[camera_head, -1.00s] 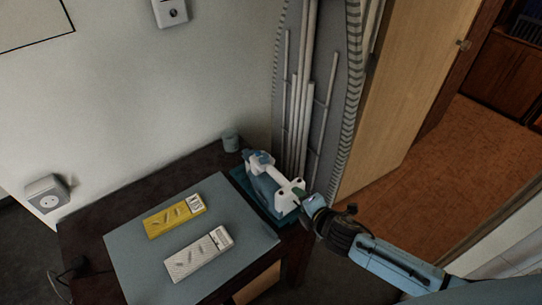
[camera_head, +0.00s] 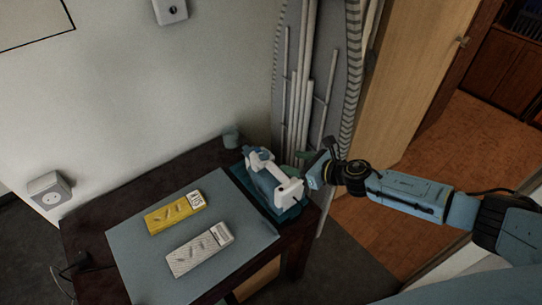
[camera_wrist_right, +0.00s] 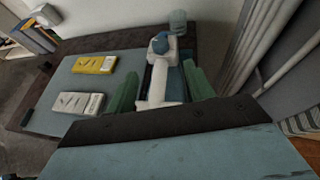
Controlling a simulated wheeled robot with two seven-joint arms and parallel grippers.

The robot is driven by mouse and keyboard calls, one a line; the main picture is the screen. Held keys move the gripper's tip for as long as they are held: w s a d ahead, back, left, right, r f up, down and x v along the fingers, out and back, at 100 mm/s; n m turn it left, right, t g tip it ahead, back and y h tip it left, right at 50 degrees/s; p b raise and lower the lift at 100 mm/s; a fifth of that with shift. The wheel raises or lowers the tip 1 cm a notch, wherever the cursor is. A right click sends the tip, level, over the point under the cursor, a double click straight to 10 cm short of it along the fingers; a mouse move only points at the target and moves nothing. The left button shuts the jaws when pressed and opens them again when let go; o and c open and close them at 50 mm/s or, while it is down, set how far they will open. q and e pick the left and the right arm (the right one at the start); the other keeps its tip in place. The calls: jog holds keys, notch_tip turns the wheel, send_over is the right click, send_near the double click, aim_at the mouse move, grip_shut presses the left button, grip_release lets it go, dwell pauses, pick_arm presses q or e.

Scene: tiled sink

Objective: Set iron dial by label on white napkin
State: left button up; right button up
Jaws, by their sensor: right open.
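The white and blue iron (camera_head: 262,180) lies on a dark teal pad (camera_head: 241,178) at the table's right end. It also shows in the wrist view (camera_wrist_right: 158,88). Its dial is too small to read. The folded white napkin (camera_head: 199,250), with a printed label at its right end, lies flat on a grey-blue mat; the label is unreadable. My right gripper (camera_head: 308,164) is open beside the iron's right end. In the wrist view its green fingers (camera_wrist_right: 162,90) appear on either side of the iron; no contact is clear. My left gripper is not in view.
A folded yellow napkin (camera_head: 175,213) lies behind the white one on the mat (camera_head: 137,260). A small grey-blue cup (camera_head: 230,138) stands at the back of the table. An ironing board (camera_head: 305,80) stands upright behind the iron. A wall socket (camera_head: 48,190) is at left.

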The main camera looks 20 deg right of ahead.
aim_at(268, 156)
jog(key=b+x, duration=0.2)
jog(key=x, duration=0.8)
jog(key=shift+w+f, duration=0.1)
jog(key=shift+w, duration=0.05)
jog(key=shift+c, duration=0.4)
jog(key=c, duration=0.9)
jog(key=shift+a, duration=0.1)
jog(key=shift+h, duration=0.3)
